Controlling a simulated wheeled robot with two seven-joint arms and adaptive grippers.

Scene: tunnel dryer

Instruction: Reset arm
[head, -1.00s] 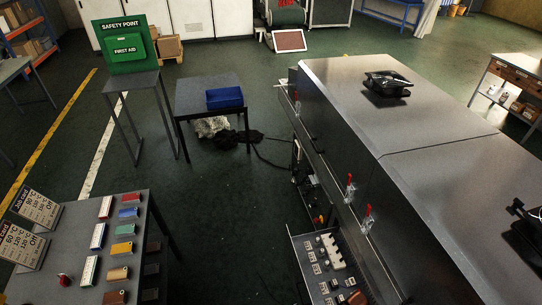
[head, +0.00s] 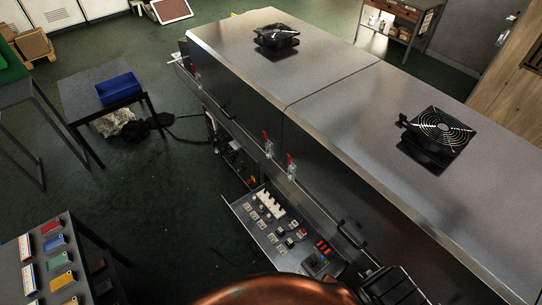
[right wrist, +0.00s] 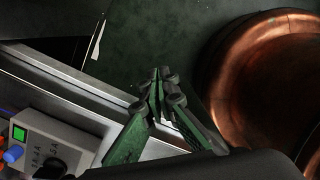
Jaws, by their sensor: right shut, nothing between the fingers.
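My right gripper (right wrist: 160,80) shows in the right wrist view with its green fingers brought together at the tips. Nothing is between them. It is beside the metal edge (right wrist: 75,80) of the machine, over the dark green floor; I cannot tell whether it touches the edge. A grey control box (right wrist: 50,145) with a green button and a blue knob is at the lower left of that view. In the head view a dark part at the bottom, right of the middle, is probably my right arm; its fingertips are not visible there. My left gripper is in neither view.
The long metal dryer (head: 330,85) fills the right side, with two black fans (head: 277,36) on top. A tilted control panel (head: 243,208) juts from its side. A table with a blue bin (head: 118,88) stands left. Green floor (head: 165,205) between is clear.

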